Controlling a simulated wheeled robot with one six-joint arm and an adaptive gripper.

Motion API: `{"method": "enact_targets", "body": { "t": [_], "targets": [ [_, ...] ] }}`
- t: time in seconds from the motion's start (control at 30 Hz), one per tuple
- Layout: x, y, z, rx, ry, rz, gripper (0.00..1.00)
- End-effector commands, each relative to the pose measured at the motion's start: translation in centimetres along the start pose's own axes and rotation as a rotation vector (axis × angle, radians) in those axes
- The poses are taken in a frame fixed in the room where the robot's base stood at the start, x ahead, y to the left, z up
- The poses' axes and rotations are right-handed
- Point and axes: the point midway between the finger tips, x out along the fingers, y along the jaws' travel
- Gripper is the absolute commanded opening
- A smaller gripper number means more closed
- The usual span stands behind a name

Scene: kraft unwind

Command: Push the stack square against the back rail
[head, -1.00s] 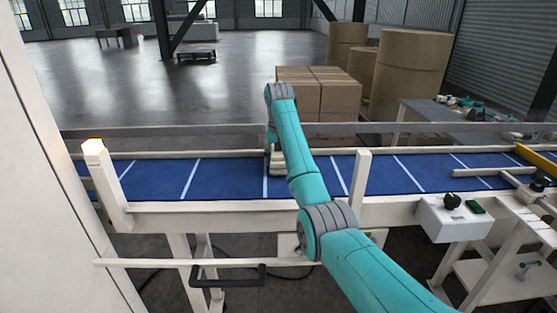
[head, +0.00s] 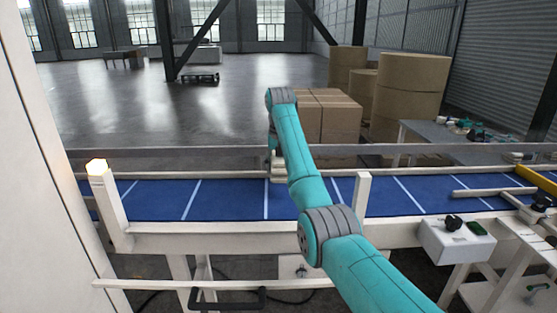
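A small pale stack (head: 278,172) shows beside my arm at the far side of the blue belt (head: 232,203). It overlaps the pale back rail (head: 220,178) in the picture. I cannot tell whether they touch or whether the stack is square to the rail. My teal arm reaches across the belt and covers the stack's right side. My gripper (head: 272,157) points down at the stack, mostly hidden by the arm; its fingers cannot be made out.
A grey rail (head: 200,153) runs behind the belt. A pale post (head: 362,190) stands at the front edge, right of my arm. A lamp post (head: 108,200) stands at the left. A control box (head: 455,243) is at front right. Cartons (head: 340,120) stand beyond.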

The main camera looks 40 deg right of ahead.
Motion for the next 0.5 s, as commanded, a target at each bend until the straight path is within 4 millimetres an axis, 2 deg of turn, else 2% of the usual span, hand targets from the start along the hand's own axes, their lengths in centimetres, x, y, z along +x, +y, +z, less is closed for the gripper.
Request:
{"method": "enact_targets", "body": {
  "t": [0.5],
  "targets": [
    [2.3,0.5,0.7,0.004,0.001,0.0,0.17]
  ]
}}
